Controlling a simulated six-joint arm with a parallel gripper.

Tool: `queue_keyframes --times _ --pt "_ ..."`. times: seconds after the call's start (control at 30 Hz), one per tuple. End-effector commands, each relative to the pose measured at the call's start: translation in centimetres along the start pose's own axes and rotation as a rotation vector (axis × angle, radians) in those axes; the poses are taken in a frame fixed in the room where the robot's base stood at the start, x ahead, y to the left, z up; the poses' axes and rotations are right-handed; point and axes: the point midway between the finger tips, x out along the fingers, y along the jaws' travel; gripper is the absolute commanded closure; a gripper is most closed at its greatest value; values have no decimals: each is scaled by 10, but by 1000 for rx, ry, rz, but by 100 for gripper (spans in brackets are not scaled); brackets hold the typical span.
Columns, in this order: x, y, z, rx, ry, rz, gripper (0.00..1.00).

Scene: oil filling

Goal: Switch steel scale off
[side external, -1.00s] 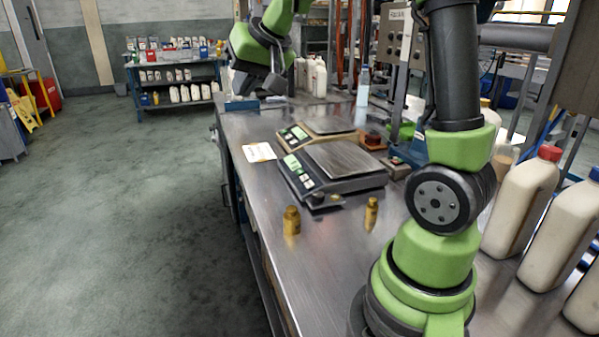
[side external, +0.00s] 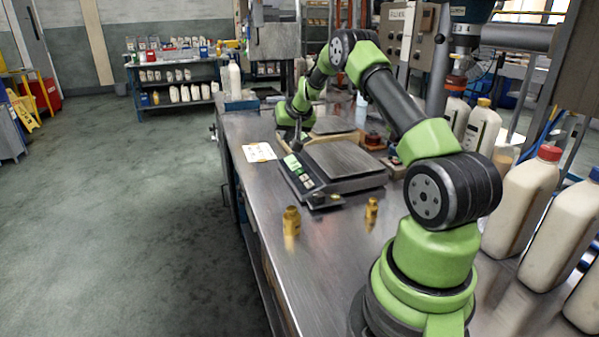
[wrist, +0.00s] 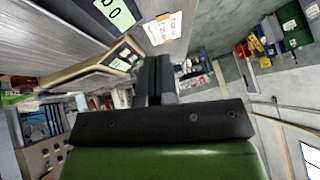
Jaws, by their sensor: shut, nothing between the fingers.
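The near scale (side external: 345,158) has a dark body, a steel pan and a green lit display with buttons on its left front. Its display end also shows at the top of the wrist view (wrist: 115,10). A second, beige-framed scale (side external: 333,124) stands behind it, partly hidden by my arm; its small greenish display panel shows in the wrist view (wrist: 122,62). My gripper (side external: 297,143) is shut and empty, pointing down by the display ends of the two scales. Its fingers (wrist: 154,64) are together in the wrist view. I cannot tell if they touch anything.
Two brass weights (side external: 291,221) (side external: 371,210) stand in front of the near scale. Large white bottles (side external: 522,203) stand at the right. The bench's (side external: 300,270) front left is clear.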

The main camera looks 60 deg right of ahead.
Motion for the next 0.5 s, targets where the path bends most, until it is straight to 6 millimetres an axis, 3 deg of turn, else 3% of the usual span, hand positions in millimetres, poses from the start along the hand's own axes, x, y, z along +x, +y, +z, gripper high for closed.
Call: queue_keyframes --times 0.27,0.5 --pt "2 1 2 0 -2 -1 100" --pt "20 14 16 2 -4 0 100"
